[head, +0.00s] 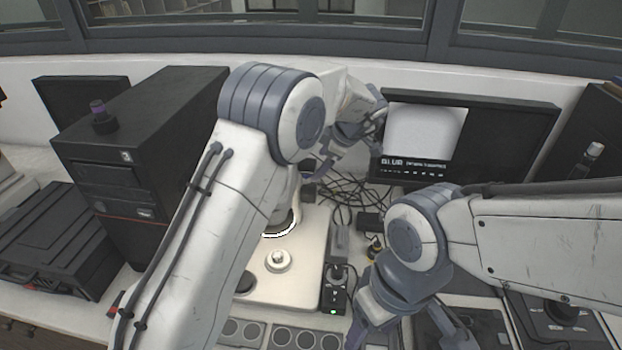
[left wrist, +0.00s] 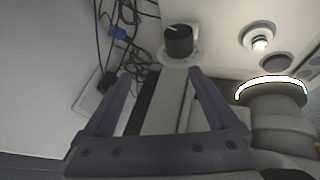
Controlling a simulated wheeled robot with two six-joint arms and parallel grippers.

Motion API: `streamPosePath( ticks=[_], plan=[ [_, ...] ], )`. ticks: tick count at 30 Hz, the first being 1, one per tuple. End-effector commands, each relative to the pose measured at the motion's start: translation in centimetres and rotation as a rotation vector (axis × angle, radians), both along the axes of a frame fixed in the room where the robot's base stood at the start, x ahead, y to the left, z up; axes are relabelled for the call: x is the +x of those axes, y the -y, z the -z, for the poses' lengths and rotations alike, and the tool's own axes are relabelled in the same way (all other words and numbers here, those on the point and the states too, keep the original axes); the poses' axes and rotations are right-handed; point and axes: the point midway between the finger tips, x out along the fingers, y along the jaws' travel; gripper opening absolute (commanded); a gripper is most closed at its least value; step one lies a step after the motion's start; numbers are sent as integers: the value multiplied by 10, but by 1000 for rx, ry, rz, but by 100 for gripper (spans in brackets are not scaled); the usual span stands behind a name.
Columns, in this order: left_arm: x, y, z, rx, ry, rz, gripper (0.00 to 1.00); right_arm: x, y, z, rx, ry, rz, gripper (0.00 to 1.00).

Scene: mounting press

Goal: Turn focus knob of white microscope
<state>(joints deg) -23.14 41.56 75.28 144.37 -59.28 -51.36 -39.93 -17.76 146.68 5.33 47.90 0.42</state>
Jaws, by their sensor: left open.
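The white microscope (head: 308,235) stands on the desk, with its lit ring (head: 277,230) above its base. My left arm hides much of its body. In the left wrist view a black knob (left wrist: 179,41) with a white mark sits on a round pale collar; it looks like the focus knob. My left gripper (head: 325,165) is open and empty behind the microscope's upper part. In its wrist view its fingertips (left wrist: 160,76) point toward the knob, which lies beyond them, apart. My right gripper (head: 408,328) hangs low at the front right, with its fingers apart and nothing seen between them.
A black computer tower (head: 140,160) stands left, beside a black case (head: 50,245). A monitor (head: 520,135) stands behind right, with loose cables (head: 345,190) before it. A small black box with a green light (head: 334,295) sits right of the microscope base.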

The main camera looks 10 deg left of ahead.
Motion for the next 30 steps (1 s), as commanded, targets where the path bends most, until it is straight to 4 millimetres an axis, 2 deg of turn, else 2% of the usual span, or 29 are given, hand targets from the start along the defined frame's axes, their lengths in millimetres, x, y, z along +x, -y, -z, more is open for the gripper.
streamPosePath(
  ticks=[1,7,11,21,25,30],
  plan=[
    [-6,1,1,-18,-48,-31,93,0,0,-7,0,0,-3,65],
    [-18,4,15,-51,-132,-74,93,0,0,-11,0,1,-8,65],
    [-15,-3,30,-50,-133,-75,93,0,0,-14,0,1,-7,65],
    [-4,-26,85,-50,-131,-75,93,0,0,-26,0,1,-6,65],
    [-1,-31,98,-50,-130,-73,93,0,0,-29,0,1,-6,65],
    [1,-34,105,-52,-126,-73,93,0,0,-29,0,1,-6,65]
  ],
)
